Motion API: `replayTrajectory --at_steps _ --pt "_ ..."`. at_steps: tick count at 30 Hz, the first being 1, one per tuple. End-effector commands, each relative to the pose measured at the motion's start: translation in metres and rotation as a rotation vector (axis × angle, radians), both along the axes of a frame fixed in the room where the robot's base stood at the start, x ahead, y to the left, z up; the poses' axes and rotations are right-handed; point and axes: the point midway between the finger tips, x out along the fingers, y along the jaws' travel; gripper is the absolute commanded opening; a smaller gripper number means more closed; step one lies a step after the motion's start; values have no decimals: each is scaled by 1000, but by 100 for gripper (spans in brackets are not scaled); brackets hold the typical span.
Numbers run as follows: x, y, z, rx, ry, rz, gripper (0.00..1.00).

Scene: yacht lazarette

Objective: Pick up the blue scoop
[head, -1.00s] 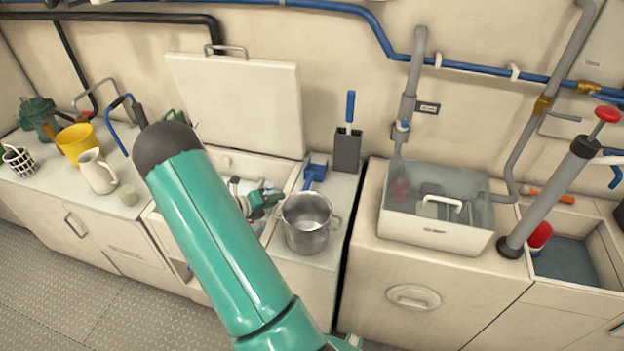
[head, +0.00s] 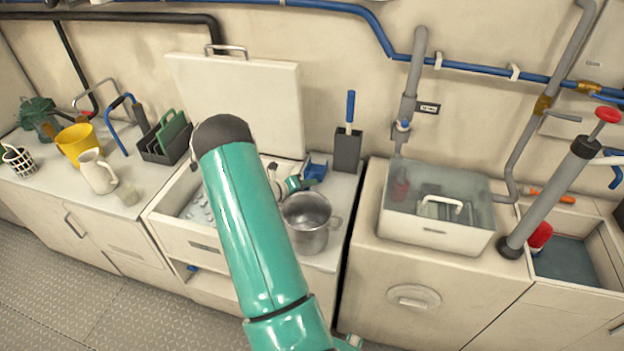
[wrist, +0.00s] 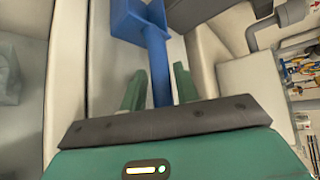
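The blue scoop (head: 317,169) lies on the counter behind the steel pot, partly hidden by my gripper in the head view. In the wrist view the scoop (wrist: 143,22) has its wide end at the top and its handle running down between my fingers. My gripper (wrist: 159,88) is open, with one green finger on each side of the handle and a small gap on both sides. In the head view my gripper (head: 295,184) is low beside the scoop, just above the pot, and my arm hides part of the open bin.
A steel pot (head: 309,222) stands right in front of the scoop. A grey holder (head: 347,150) with a blue-handled tool stands behind it. A raised lid (head: 245,105) leans on the wall to the left. A clear-topped tank (head: 436,228) stands on the right.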

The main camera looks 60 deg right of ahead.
Motion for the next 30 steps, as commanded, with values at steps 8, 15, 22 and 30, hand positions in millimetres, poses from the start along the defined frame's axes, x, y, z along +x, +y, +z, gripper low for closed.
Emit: replayTrajectory --at_steps 8,15,22,30 --pt "1 0 0 0 -1 1 11" --pt "1 0 0 -1 0 1 0" --pt "1 0 13 -2 0 2 0" --pt "2 0 66 -4 -4 2 0"
